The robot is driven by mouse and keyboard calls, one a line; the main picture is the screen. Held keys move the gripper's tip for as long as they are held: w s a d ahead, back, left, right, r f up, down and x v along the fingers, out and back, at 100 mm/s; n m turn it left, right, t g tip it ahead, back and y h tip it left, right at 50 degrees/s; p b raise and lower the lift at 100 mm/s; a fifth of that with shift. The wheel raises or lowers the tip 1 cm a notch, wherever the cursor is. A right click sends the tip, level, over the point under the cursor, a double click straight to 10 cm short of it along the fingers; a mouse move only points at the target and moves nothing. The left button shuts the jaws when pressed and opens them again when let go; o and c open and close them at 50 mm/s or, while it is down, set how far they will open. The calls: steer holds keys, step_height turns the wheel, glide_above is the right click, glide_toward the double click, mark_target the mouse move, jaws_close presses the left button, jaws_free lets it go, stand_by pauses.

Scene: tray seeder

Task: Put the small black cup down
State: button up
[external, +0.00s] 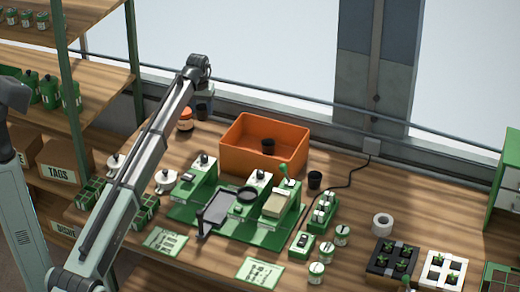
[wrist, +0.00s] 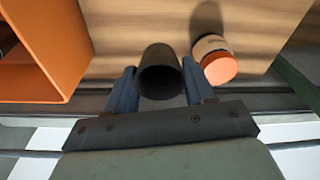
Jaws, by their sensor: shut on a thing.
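The small black cup (wrist: 160,72) is between the two blue fingers of my gripper (wrist: 158,82) in the wrist view, with its dark open mouth facing the camera. My gripper is shut on it. In the external view the cup (external: 202,111) shows under my gripper (external: 203,98) at the back left of the wooden table (external: 345,215). I cannot tell whether the cup's base touches the table. Another black cup (external: 268,147) shows inside the orange bin (external: 240,158), and one more (external: 315,180) stands right of the bin.
An orange-lidded jar (wrist: 218,66) stands close beside the held cup; it also shows in the external view (external: 185,120). The orange bin's wall (wrist: 62,45) is on the other side. A green seeder (external: 265,236) stands in front of the bin. Bare wood lies around the cup.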

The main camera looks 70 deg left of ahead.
step_height(320, 180, up, 8)
steer(key=w+d+f, duration=0.1)
steer(key=w+d, duration=0.3)
steer(key=d, duration=0.3)
steer(key=w+d+f+n, duration=0.1)
steer(key=w+d, duration=0.4)
steer(key=d, duration=0.3)
steer(key=w+d+f+n, duration=0.1)
steer(key=w+d, duration=0.3)
steer(key=d, duration=0.4)
steer(key=shift+w+d+f, duration=0.15)
steer(key=shift+f, duration=5.85)
steer(key=shift+f, duration=0.15)
steer(key=o, duration=1)
step_height(320, 180, up, 12)
steer(key=d, duration=0.1)
steer(key=shift+s, duration=0.25)
